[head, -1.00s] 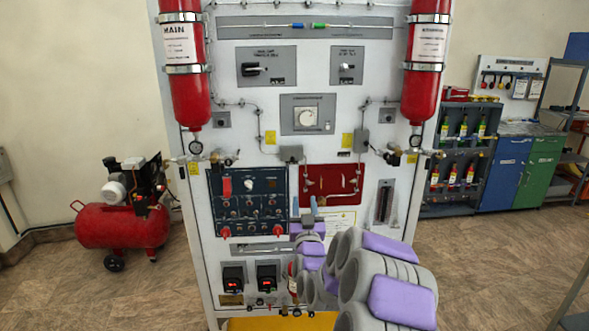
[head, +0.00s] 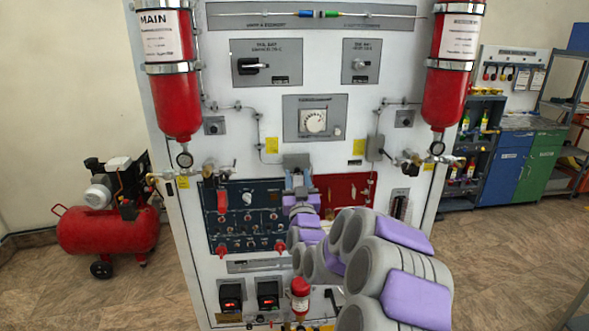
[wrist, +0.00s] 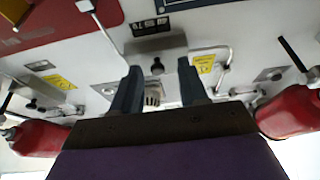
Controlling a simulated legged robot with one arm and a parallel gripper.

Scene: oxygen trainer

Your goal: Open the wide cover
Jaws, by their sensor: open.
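I cannot tell for certain which part is the wide cover. An upright red flap (head: 222,201) sits on the upper left of the dark blue switch panel (head: 232,240). My gripper (head: 299,180) is in front of the white console, between the blue panel and the red panel (head: 340,187), just below a small grey box (head: 296,161). In the wrist view, my gripper (wrist: 157,80) is open with two dark fingers apart and nothing held. The grey box (wrist: 156,60) shows beyond the fingers. My arm hides part of the red panel and the console's lower right.
Thin pipes run across the front. A red compressor (head: 108,230) stands on the floor at left.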

